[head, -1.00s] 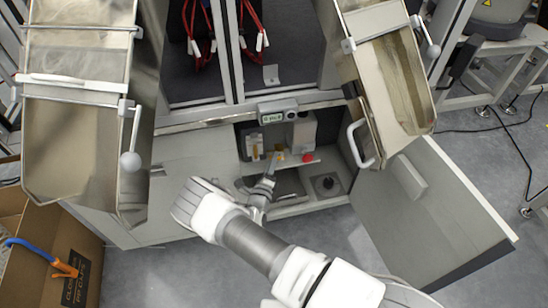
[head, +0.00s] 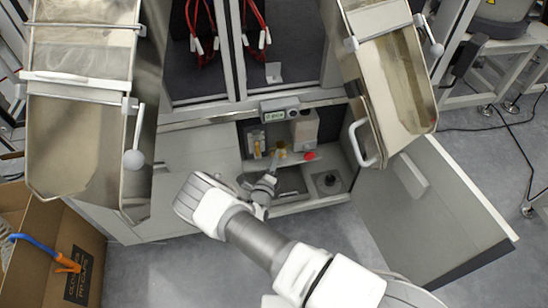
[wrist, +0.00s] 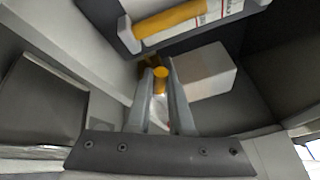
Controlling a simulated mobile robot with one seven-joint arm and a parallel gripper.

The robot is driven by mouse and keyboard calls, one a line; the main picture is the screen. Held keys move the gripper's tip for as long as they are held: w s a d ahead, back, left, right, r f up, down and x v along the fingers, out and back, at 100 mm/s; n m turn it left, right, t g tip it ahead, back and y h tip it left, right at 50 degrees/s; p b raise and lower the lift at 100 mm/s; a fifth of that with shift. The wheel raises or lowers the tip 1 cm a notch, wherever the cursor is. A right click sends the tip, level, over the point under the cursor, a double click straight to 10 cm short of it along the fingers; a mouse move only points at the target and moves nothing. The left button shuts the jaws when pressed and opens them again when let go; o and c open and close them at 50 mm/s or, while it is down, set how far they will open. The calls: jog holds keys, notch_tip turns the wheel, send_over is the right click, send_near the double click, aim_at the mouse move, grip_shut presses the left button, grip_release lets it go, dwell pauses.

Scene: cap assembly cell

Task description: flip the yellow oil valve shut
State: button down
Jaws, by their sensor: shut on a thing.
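The yellow oil valve (head: 282,146) is inside the open lower cabinet, in the middle of the head view. It also shows in the wrist view as a small yellow knob (wrist: 160,72) between the fingertips. My gripper (wrist: 163,80) is shut on it, with one finger on each side. In the head view my gripper (head: 276,166) reaches into the cabinet from below and hides part of the space around the valve. The valve's exact angle cannot be told.
A red knob (head: 310,156) sits just right of the valve, near a pale box (head: 304,130). A yellow cylinder with a label (wrist: 172,20) is close above in the wrist view. The open cabinet door (head: 430,210) stands to the right, with metal chutes overhead.

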jog(key=r+m+p, duration=0.1)
jog(key=p, duration=0.1)
jog(key=r+m+g+p, duration=0.1)
jog(key=p, duration=0.2)
jog(key=shift+w+d+m+y, duration=0.1)
jog(key=shift+d+m+y, duration=0.2)
jog(key=shift+m, duration=0.1)
jog(key=m+p, duration=0.1)
jog(key=p, duration=0.1)
jog(key=d+m+g+y+p, duration=0.1)
jog(key=p, duration=0.2)
jog(key=r+m+g+p, duration=0.1)
jog(key=p, duration=0.2)
jog(key=shift+w+d+m+y, duration=0.2)
jog(key=shift+d+m+y, duration=0.1)
jog(key=shift+m+y, duration=0.1)
jog(key=m+p, duration=0.1)
jog(key=m+g+y+p, duration=0.1)
jog(key=p, duration=0.1)
jog(key=shift+w+d, duration=0.1)
jog(key=shift+d, duration=0.3)
jog(key=shift+w+d+f+m+y+p, duration=0.1)
jog(key=shift+d+f+m+y+p, duration=0.1)
jog(key=shift+m+y+p, duration=0.35)
jog(key=c, duration=1.1)
grip_release()
